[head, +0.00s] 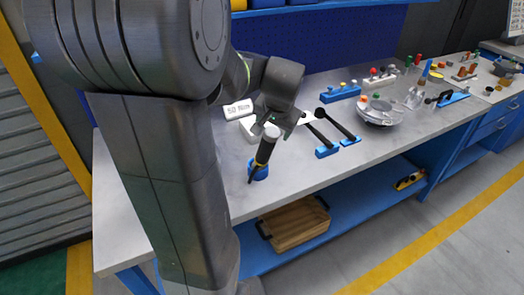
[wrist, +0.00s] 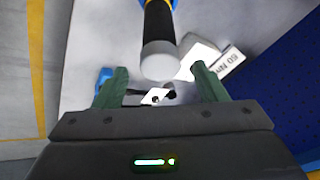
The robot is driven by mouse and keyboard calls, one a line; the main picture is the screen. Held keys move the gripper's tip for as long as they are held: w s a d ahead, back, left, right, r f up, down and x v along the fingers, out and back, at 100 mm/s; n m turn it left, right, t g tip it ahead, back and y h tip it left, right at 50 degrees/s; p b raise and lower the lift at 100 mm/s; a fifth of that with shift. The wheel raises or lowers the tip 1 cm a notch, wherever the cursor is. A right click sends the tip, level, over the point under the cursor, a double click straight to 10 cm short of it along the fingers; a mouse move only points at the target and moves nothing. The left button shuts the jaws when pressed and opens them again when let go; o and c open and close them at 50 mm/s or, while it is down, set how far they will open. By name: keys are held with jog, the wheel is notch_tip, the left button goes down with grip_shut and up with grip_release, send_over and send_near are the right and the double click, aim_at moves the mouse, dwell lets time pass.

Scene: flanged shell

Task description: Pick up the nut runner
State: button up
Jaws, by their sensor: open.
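The nut runner (head: 264,150) stands upright, slightly tilted in the picture, in a blue holder (head: 258,172) near the bench's front edge. It has a black body, a yellow band low down and a pale grey round cap. In the wrist view the nut runner (wrist: 160,40) shows cap-first, just beyond the space between the fingers. My gripper (head: 276,122) is at its top end, open, with green-grey fingers. In the wrist view my gripper (wrist: 161,88) has nothing between its fingertips. Contact with the cap cannot be told from the head view.
A white box with a "50 Nm" sign (head: 238,109) stands just behind the nut runner. Two black-handled tools (head: 322,132) in blue rests lie to the right. A round metal flanged shell (head: 380,112) sits further right. A wooden tray (head: 294,225) is on the lower shelf.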

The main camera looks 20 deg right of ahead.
aim_at(271, 132)
jog(key=shift+a+x, duration=0.2)
jog(key=shift+x, duration=2.5)
jog(key=shift+s+f, duration=0.1)
jog(key=shift+s, duration=0.05)
grip_shut()
